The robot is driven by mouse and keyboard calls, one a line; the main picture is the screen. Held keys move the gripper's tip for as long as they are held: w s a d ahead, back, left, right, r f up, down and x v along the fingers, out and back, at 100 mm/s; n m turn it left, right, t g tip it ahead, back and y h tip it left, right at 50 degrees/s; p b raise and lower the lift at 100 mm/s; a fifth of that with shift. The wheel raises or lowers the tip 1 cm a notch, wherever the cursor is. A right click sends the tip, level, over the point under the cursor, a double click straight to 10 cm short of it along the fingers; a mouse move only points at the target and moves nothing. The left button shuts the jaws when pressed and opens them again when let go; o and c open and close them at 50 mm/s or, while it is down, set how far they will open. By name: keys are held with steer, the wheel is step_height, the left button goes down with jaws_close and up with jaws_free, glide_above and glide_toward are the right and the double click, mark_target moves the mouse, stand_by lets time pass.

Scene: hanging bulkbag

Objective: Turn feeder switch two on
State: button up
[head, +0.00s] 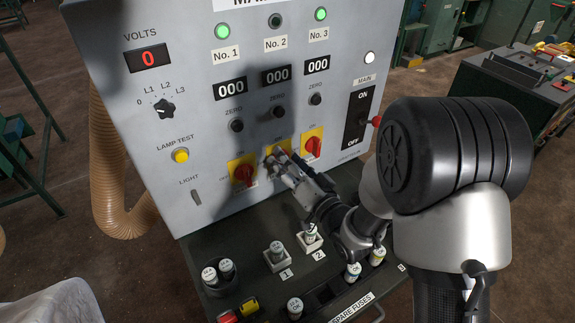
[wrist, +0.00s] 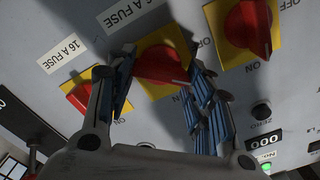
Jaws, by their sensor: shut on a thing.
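Feeder switch two is the middle red knob on a yellow plate; in the wrist view the knob (wrist: 160,65) sits between my fingers. In the head view its yellow plate (head: 270,151) shows, but the knob is mostly hidden by my gripper (head: 285,163). In the wrist view my gripper (wrist: 157,88) is shut on this knob, one finger on each side. The knob's handle looks crosswise to the handle of switch one (wrist: 248,25). The No. 2 lamp (head: 275,20) is dark; the No. 1 lamp (head: 222,31) and No. 3 lamp (head: 320,14) are green.
Switch one (head: 243,174) and switch three (head: 313,147) flank my gripper closely. The MAIN switch (head: 358,119) is to the right, its white lamp lit. Below, a dark shelf (head: 243,252) holds several fuses, two of them in the white holders marked 1 and 2.

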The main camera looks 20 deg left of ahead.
steer(key=shift+w+d+f+m, duration=0.1)
steer(key=shift+f+m, duration=0.05)
steer(key=shift+m, duration=4.75)
steer(key=o, duration=1.1)
steer(key=shift+c, duration=0.2)
steer(key=v, duration=0.7)
steer(key=shift+d, duration=0.15)
